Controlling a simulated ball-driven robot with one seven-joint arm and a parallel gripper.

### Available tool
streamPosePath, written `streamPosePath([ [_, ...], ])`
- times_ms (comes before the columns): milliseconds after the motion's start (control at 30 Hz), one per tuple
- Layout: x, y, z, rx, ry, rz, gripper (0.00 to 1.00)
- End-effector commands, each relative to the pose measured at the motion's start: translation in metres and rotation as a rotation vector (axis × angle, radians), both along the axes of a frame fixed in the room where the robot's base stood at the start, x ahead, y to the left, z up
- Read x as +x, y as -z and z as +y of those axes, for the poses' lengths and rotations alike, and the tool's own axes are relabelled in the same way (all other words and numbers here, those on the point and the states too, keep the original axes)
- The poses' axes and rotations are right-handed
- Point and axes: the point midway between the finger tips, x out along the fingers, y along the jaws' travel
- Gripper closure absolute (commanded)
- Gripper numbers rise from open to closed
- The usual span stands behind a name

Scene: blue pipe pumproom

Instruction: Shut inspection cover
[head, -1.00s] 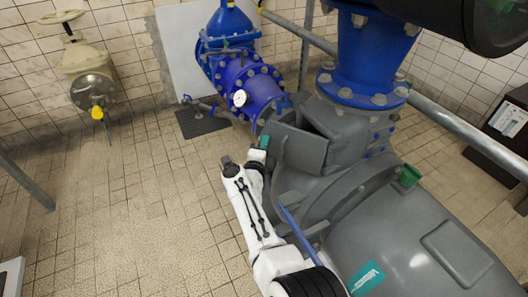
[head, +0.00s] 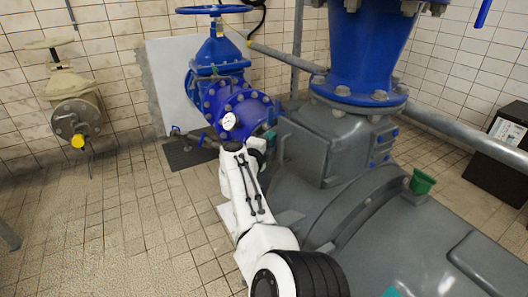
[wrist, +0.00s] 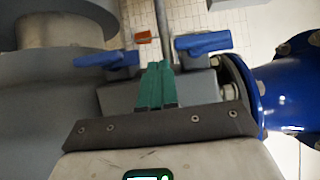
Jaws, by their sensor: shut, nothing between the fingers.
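The inspection cover (head: 298,152) is a flat grey plate on the side of the grey pump housing. In the head view it lies against the housing, with no wide gap showing. I cannot tell whether it is fully flush. In the wrist view my green fingers (wrist: 156,86) are together and empty, in front of a grey block (wrist: 118,98). Blue handles (wrist: 203,43) show beyond the fingers. Contact between the fingers and the cover cannot be made out.
A blue flanged pipe and valve (head: 240,105) stand close behind my gripper. The large grey pump body (head: 400,235) fills the right. A beige valve (head: 75,115) is on the left wall. The tiled floor (head: 130,225) at left is clear.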

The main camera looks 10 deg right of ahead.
Motion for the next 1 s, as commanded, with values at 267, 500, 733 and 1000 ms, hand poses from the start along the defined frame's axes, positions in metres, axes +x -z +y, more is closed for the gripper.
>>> streamPosePath([
  [267,0.014,0.002,-0.021,0.001,0.000,-0.002,1.00],
  [500,0.019,0.001,-0.029,-0.001,0.000,-0.001,1.00],
  [733,0.020,-0.001,-0.030,-0.001,-0.001,-0.001,1.00],
  [1000,0.020,-0.001,-0.030,-0.001,-0.001,-0.001,1.00],
])
